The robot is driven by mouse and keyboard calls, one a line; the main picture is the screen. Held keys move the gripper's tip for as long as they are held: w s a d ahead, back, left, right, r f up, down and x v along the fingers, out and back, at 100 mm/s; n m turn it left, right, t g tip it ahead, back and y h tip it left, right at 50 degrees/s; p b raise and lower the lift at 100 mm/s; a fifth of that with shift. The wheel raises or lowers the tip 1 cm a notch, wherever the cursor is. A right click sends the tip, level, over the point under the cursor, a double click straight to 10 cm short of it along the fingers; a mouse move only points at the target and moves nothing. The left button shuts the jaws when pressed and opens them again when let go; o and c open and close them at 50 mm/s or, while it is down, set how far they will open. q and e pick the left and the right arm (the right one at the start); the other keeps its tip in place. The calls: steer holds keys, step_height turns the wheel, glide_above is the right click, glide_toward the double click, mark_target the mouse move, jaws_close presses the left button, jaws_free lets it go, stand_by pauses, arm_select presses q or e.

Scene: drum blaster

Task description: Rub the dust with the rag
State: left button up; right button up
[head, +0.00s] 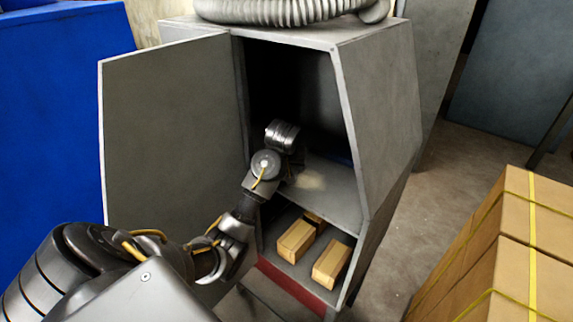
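A pale dust patch (311,180) lies on the grey shelf inside the open metal cabinet (380,110). My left arm reaches in from the lower left through the cabinet opening. Its gripper (292,170) is just left of the dust patch, low over the shelf. The fingers are dark and mostly hidden by my wrist, so I cannot tell whether they are open or shut. A dark blue strip (341,157) shows at the back of the shelf; I cannot tell whether it is the rag. No rag is clearly visible. My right gripper is not in view.
The cabinet door (170,130) stands open to the left. Below the shelf, wooden blocks (296,241) lie in a lower compartment with a red front edge. A ribbed hose (290,10) rests on top. Strapped cardboard boxes (490,260) stand at the right, with floor between.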

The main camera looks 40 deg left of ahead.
mark_target(296, 172)
arm_select(q)
steer(key=shift+f, duration=0.2)
steer(key=shift+d, duration=0.1)
steer(key=shift+d+r, duration=0.15)
steer(key=shift+d, duration=3.45)
steer(key=shift+d+f, duration=0.2)
steer(key=shift+d, duration=0.15)
steer(key=shift+w+d, duration=0.1)
steer(key=shift+d, duration=1.35)
steer(key=shift+d, duration=0.1)
